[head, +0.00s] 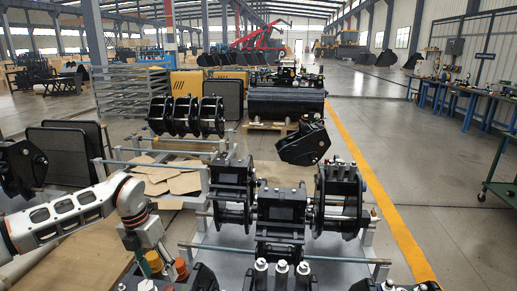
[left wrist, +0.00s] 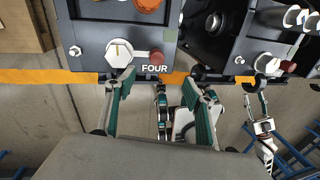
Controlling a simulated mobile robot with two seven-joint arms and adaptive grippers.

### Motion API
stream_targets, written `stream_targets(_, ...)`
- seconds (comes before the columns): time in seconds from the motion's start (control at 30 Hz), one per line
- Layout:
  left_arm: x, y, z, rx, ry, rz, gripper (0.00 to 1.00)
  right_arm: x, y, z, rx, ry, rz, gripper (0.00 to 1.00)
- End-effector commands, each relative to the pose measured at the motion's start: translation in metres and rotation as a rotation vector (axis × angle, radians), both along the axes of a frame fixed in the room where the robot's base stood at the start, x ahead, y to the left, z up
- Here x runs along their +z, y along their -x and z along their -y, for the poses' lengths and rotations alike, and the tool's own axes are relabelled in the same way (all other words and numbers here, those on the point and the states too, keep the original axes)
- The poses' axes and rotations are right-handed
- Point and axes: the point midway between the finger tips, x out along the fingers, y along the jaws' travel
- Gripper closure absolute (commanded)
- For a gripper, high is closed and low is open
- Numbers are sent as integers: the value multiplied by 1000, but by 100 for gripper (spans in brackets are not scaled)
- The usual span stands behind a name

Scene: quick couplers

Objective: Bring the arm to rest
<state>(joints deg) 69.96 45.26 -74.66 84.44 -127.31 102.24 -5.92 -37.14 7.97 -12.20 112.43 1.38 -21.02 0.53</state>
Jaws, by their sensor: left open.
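My left arm (head: 75,215) comes in from the left in the head view, white with dark joints. Its gripper (head: 167,262) points down near the bottom edge, beside orange and red round parts. In the left wrist view the two green fingers (left wrist: 157,90) stand wide apart, with nothing held between them. Just ahead of the fingertips is a dark panel (left wrist: 92,38) marked FOUR, with a white round knob (left wrist: 119,52) and a red-ended lever (left wrist: 155,57). I cannot tell whether the fingers touch the panel. My right gripper cannot be made out in either view.
Black coupler assemblies (head: 283,207) stand on a metal frame in front, right of my left arm. A black coupler (head: 305,143) and cardboard sheets (head: 165,175) lie beyond. A blue workbench (head: 465,103) stands at the right.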

Motion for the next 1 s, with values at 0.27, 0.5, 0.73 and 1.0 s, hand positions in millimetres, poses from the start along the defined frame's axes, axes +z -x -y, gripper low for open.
stream_targets(0.27, -43, 71, 179, -111, 525, -72, 47, 0, 0, 0, 0, 0, 0, 60)
stream_targets(0.5, -8, 120, 299, 36, 1054, -127, 47, 0, 0, 0, 0, 0, -1, 60)
stream_targets(0.73, 37, 119, 334, 415, 1472, -176, 47, -1, 0, 0, 0, 0, -1, 60)
stream_targets(1.0, 18, 88, 282, 1091, 1732, -238, 47, -1, 0, 0, 0, 1, -2, 60)
